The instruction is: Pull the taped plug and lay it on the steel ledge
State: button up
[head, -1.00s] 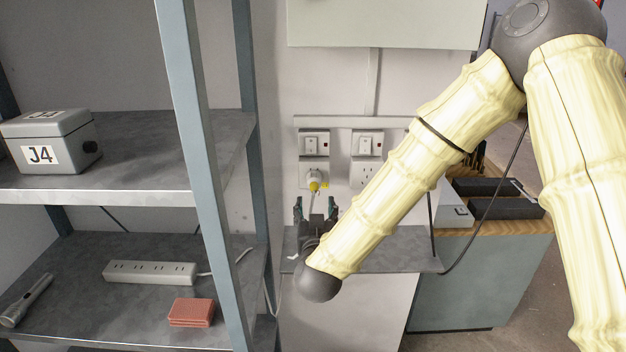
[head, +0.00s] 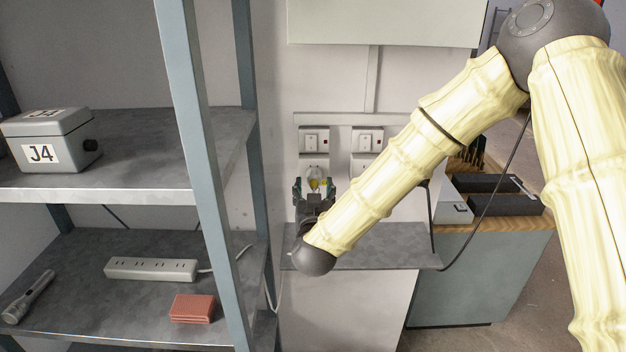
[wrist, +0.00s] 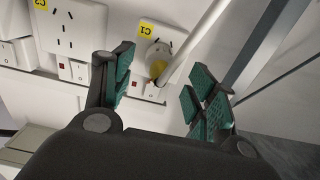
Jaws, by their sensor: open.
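The plug with yellow tape (head: 315,184) sits in the left wall socket, above the steel ledge. In the wrist view the taped plug (wrist: 158,66) is in the socket under a yellow C1 label, with a pale cord running up from it. My gripper (head: 314,188) is open in front of that socket. In the wrist view its green-padded fingers (wrist: 160,85) stand apart, with the plug beyond and between the fingertips; they do not appear to touch it. The steel ledge (head: 385,255) lies below the sockets and is partly hidden by my arm.
A second socket (wrist: 72,28) labelled C3 is beside the first, with nothing plugged in. A wooden-topped cabinet (head: 490,260) stands at right.

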aim_at(314, 185)
jog(key=shift+w, duration=2.65)
jog(key=shift+b, duration=0.55)
grip_shut()
jog(key=shift+s, duration=0.1)
jog(key=shift+s, duration=0.65)
jog(key=shift+s, duration=0.1)
jog(key=shift+s, duration=0.55)
